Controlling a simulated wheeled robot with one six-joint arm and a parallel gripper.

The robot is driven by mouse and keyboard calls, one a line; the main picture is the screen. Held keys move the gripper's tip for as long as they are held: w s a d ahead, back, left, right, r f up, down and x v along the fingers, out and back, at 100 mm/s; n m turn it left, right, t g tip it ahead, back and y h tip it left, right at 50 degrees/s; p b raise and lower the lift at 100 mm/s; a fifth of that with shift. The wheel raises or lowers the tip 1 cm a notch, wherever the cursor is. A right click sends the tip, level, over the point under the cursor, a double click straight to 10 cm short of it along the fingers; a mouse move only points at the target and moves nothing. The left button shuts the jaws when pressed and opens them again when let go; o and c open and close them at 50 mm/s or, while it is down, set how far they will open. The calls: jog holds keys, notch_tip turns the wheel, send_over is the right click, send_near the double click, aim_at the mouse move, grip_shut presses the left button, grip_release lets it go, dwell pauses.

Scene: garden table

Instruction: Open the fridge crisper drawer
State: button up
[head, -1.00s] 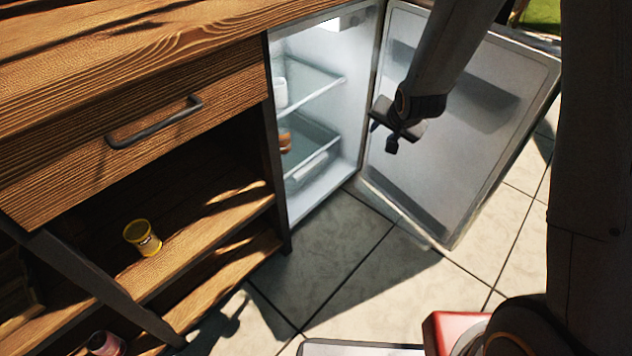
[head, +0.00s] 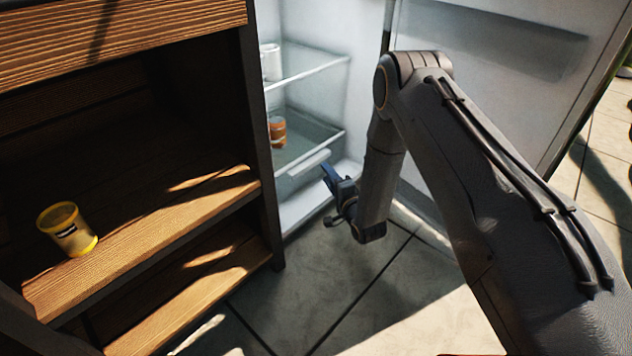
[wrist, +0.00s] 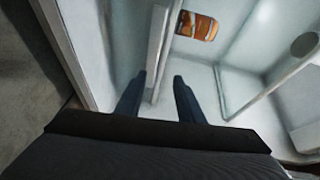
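The crisper drawer (head: 308,168) is low in the open fridge, under a glass shelf, with a pale bar handle on its front. It looks shut. My gripper (head: 330,196) is in front of the fridge opening, just right of and below the handle. In the wrist view my gripper (wrist: 159,77) has its two dark fingers apart, with the pale handle bar (wrist: 160,45) lined up between them. The fingers hold nothing. I cannot tell whether they touch the bar.
The fridge door (head: 500,70) stands wide open on the right, behind my arm. An orange-brown jar (head: 277,131) and a white container (head: 270,62) are inside the fridge. A wooden cabinet (head: 150,215) with a yellow tin (head: 68,229) is on the left. Floor tiles in front are clear.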

aim_at(312, 166)
jog(key=shift+m+t+y, duration=0.3)
jog(key=shift+m+y, duration=0.1)
jog(key=shift+w+a+f+b, duration=0.5)
jog(key=shift+w+a+b, duration=0.35)
jog(key=shift+w, duration=0.2)
jog(key=shift+w+a+f+b, duration=0.45)
jog(key=shift+w+a+b, duration=0.3)
jog(key=shift+w+b, duration=0.3)
jog(key=shift+w+a+f+b, duration=0.5)
jog(key=shift+w+a+b, duration=0.35)
jog(key=shift+w, duration=0.2)
grip_shut()
